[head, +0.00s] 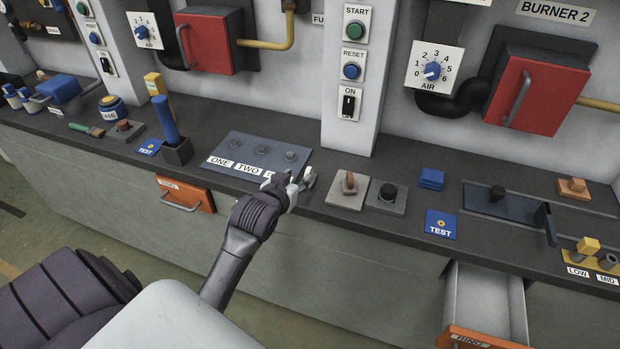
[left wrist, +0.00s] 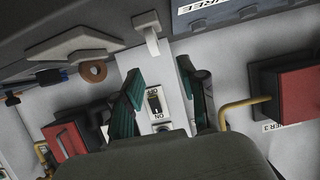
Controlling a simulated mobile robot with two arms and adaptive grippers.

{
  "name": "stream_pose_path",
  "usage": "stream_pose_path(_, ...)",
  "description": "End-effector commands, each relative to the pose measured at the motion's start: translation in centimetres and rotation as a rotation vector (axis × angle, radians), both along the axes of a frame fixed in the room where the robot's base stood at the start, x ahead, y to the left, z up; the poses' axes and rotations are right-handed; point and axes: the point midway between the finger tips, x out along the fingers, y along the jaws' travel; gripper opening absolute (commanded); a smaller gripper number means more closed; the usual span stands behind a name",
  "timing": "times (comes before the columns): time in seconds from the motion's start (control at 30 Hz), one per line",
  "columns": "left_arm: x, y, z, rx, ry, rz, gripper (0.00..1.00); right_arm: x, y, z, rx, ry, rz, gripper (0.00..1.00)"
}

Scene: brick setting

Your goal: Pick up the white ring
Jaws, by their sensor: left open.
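My left gripper (head: 296,190) is over the front edge of the dark counter, just right of the ONE/TWO panel (head: 262,150). In the left wrist view its two dark teal fingers (left wrist: 168,100) are spread with nothing clearly between them. A small white piece (left wrist: 148,28) lies just beyond the fingers there, beside the panel labelled THREE. I cannot tell whether this piece is the white ring, and no clear white ring shows in the head view. My right gripper is not in view.
A light plate with a wooden peg (head: 349,181) and a plate with a black knob (head: 388,191) stand right of the gripper. An open drawer (head: 485,300) labelled RING juts out below the counter. An orange-fronted drawer (head: 185,195) is at left.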

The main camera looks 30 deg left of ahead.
Motion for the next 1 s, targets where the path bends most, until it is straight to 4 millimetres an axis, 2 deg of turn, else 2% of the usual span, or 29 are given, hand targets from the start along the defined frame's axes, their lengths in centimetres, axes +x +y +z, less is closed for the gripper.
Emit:
stream_pose_path(0.1,1.9,0.5,-0.7,0.000,0.000,0.000,0.42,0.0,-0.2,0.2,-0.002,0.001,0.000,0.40)
stream_pose_path(0.37,3.7,0.7,-1.5,0.000,0.000,0.000,0.42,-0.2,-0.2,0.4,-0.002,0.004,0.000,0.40)
stream_pose_path(0.63,7.1,1.1,-2.9,0.001,0.001,0.000,0.42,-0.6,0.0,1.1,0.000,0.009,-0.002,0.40)
stream_pose_path(0.77,7.8,1.2,-3.2,0.001,-0.001,-0.001,0.42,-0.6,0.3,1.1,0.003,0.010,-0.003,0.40)
stream_pose_path(0.97,7.8,1.2,-3.3,0.001,-0.001,-0.001,0.42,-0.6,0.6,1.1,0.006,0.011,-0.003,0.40)
stream_pose_path(1.0,7.8,1.2,-3.3,0.001,-0.001,-0.001,0.37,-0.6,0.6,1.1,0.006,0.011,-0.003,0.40)
